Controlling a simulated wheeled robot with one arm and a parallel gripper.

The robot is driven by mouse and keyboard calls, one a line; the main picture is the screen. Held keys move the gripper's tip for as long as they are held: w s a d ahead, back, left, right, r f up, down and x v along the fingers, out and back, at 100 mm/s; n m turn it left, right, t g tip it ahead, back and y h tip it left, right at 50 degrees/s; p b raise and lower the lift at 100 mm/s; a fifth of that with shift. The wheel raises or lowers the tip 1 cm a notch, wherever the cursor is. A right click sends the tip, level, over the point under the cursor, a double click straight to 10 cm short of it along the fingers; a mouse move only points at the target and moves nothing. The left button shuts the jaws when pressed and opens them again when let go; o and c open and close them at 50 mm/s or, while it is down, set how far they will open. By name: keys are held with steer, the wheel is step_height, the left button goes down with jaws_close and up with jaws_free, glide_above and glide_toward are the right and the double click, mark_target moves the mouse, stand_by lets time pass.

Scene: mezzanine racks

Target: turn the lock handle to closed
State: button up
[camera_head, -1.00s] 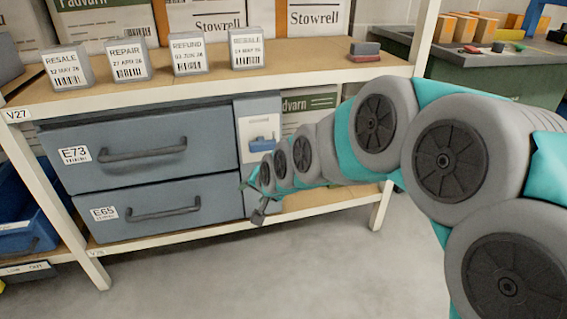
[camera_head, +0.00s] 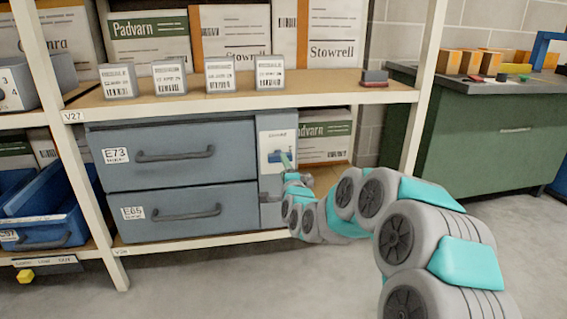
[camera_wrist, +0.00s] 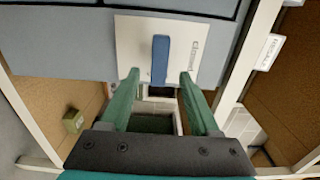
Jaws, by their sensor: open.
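The blue lock handle (camera_head: 274,157) lies level on a pale plate (camera_head: 268,137) at the right end of the grey drawer unit (camera_head: 180,135). In the wrist view the handle (camera_wrist: 160,58) runs up and down the picture, with the word "Closed" on the plate (camera_wrist: 186,30) to its right. My gripper (camera_wrist: 158,77) is open, its two green fingers spread on either side of the handle's lower end. Whether they touch it I cannot tell. In the head view my gripper (camera_head: 286,160) is at the plate and covers part of the handle's right side.
Drawers E73 (camera_head: 180,154) and E65 (camera_head: 185,212) are shut. Labelled grey blocks and a red-and-grey block (camera_head: 374,77) stand on the shelf above (camera_head: 320,94). A rack post (camera_head: 424,80) stands to the right. Floor in front is clear.

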steer(key=shift+x, duration=2.9)
steer(key=shift+f, duration=0.1)
jaws_close()
